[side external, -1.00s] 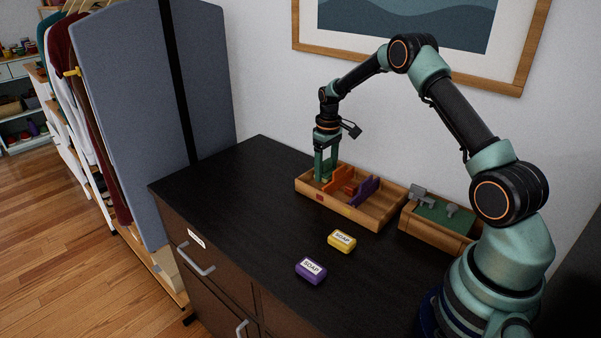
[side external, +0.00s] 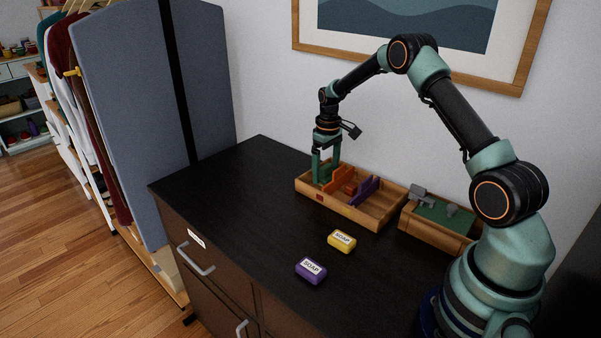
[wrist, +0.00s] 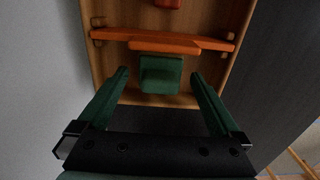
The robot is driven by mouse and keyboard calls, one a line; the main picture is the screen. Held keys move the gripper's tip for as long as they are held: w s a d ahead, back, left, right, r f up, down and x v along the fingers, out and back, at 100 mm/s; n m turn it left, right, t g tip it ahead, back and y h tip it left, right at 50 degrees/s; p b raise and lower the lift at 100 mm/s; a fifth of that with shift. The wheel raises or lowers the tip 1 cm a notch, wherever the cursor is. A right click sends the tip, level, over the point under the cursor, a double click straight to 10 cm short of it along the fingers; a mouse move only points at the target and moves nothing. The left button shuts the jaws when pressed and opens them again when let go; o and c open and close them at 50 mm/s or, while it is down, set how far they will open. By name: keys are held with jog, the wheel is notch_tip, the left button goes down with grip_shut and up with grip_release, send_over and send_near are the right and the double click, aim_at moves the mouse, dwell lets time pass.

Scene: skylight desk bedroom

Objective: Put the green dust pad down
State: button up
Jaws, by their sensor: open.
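The green dust pad (wrist: 161,74) shows in the wrist view as a green block at the near end of the wooden tray (side external: 378,212), close beside the orange divider (wrist: 160,40). My gripper (side external: 325,174) is over the left end of the tray in the side view. In the wrist view its two green fingers (wrist: 160,77) are spread, with a gap between each finger and the pad. In the side view the pad is hard to tell from the green fingers. Its underside is hidden, so I cannot see exactly what it rests on.
A purple divider (side external: 363,190) and a red object (side external: 350,188) are in the tray. A smaller wooden box (side external: 429,229) with a green top and grey pieces stands to the right. Yellow soap (side external: 341,241) and purple soap (side external: 310,270) lie in front. The dark top's left side is clear.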

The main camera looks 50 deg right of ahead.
aim_at(326, 165)
notch_tip(326, 165, up, 11)
jog(key=shift+f, duration=0.1)
jog(key=s+a+r+t, duration=0.3)
jog(key=s+a+r, duration=0.4)
jog(key=a+r, duration=0.5)
jog(key=s+a+t, duration=0.2)
jog(key=s+a, duration=0.7)
jog(key=s, duration=0.3)
jog(key=shift+s+a+f+t, duration=0.2)
jog(key=shift+t, duration=0.1)
